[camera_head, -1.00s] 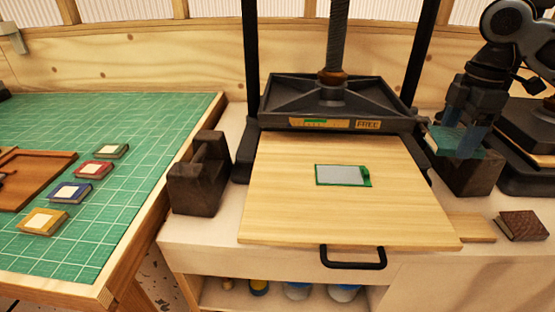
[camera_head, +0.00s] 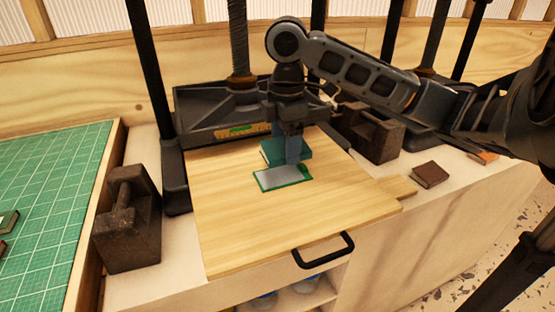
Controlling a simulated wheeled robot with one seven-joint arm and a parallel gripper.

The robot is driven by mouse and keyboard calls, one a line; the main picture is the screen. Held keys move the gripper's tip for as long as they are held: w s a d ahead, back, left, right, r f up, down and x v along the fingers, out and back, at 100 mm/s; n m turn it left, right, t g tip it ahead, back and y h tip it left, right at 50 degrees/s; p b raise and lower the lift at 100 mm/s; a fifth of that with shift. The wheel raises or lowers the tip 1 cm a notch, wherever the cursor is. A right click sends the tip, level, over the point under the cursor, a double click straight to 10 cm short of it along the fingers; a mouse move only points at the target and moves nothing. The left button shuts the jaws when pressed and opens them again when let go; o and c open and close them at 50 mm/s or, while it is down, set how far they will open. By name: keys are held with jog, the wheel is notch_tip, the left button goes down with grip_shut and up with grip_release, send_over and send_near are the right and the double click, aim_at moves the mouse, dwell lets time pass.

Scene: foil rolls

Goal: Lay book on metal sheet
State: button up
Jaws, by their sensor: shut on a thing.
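My gripper (camera_head: 287,153) is shut on a small teal book (camera_head: 271,152) over the pale wooden board of the press. The metal sheet (camera_head: 281,178), a grey rectangle with a green border, lies flat on the board. The book is just behind the sheet in the picture, and its near edge comes close to the sheet's far edge. I cannot tell how high the book is above the board. My fingers hide part of the book.
The wooden board (camera_head: 240,220) has a black handle (camera_head: 323,250) at its front. The black press (camera_head: 215,108) stands behind it. Dark weights stand left (camera_head: 128,220) and right (camera_head: 372,133). A brown book (camera_head: 430,174) lies at right. The green mat (camera_head: 50,200) is far left.

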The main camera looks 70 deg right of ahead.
aim_at(279, 176)
jog(key=shift+w+a+f, duration=0.45)
jog(key=shift+w+a, duration=0.05)
jog(key=shift+a, duration=0.05)
jog(key=shift+f+p, duration=0.35)
jog(key=shift+f, duration=1.7)
jog(key=shift+f, duration=0.2)
jog(key=o, duration=1.1)
jog(key=shift+c, duration=0.2)
jog(key=shift+r, duration=0.15)
notch_tip(279, 176, up, 12)
jog(key=shift+r, duration=0.1)
